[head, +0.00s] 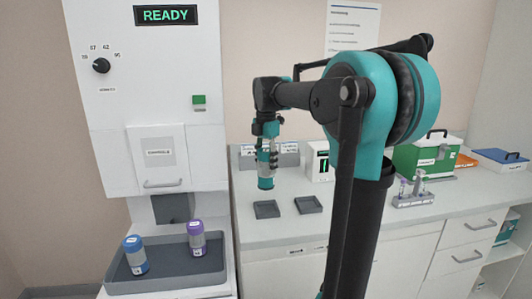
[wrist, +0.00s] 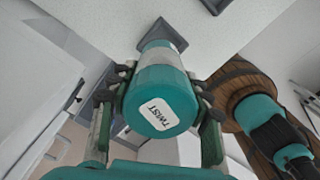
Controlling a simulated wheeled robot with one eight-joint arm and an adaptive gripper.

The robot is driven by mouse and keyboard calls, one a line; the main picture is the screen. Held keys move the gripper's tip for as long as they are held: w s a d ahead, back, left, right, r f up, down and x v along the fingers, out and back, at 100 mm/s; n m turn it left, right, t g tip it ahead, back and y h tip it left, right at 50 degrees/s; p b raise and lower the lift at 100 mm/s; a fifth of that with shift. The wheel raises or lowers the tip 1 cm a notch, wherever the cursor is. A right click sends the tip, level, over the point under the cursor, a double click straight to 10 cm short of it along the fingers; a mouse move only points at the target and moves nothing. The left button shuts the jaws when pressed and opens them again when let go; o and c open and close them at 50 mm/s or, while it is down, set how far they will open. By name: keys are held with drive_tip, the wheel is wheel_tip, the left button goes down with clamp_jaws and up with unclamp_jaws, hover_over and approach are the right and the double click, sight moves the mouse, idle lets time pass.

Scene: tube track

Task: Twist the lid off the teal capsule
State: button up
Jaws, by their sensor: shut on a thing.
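The teal capsule (head: 266,183) hangs roughly upright in my gripper (head: 267,160), above the counter near two small dark square trays. In the wrist view, its teal lid (wrist: 160,98), marked "TWIST", faces the camera, with a light grey band (wrist: 161,58) beyond it. The lid looks seated on the capsule. The gripper's dark finger pads press on it from left and right in the wrist view (wrist: 153,90).
The dark square trays (head: 267,209) (head: 307,204) lie empty on the counter. At left, a white machine (head: 148,100) reads "READY". A blue capsule (head: 135,255) and a purple capsule (head: 196,239) stand in its grey tray (head: 172,281). A green case (head: 420,158) stands further right.

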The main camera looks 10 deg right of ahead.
sight(266, 189)
drive_tip(key=f+n, duration=0.1)
drive_tip(key=n, duration=0.1)
drive_tip(key=f+n, duration=0.3)
drive_tip(key=n, duration=0.1)
drive_tip(key=shift+s+f+n, duration=0.3)
drive_tip(key=shift+s+f, duration=0.05)
drive_tip(key=shift+f, duration=0.05)
drive_tip(key=m, duration=2.1)
drive_tip(key=shift+f, duration=1.1)
drive_tip(key=shift+f, duration=1.1)
drive_tip(key=shift+f, duration=0.25)
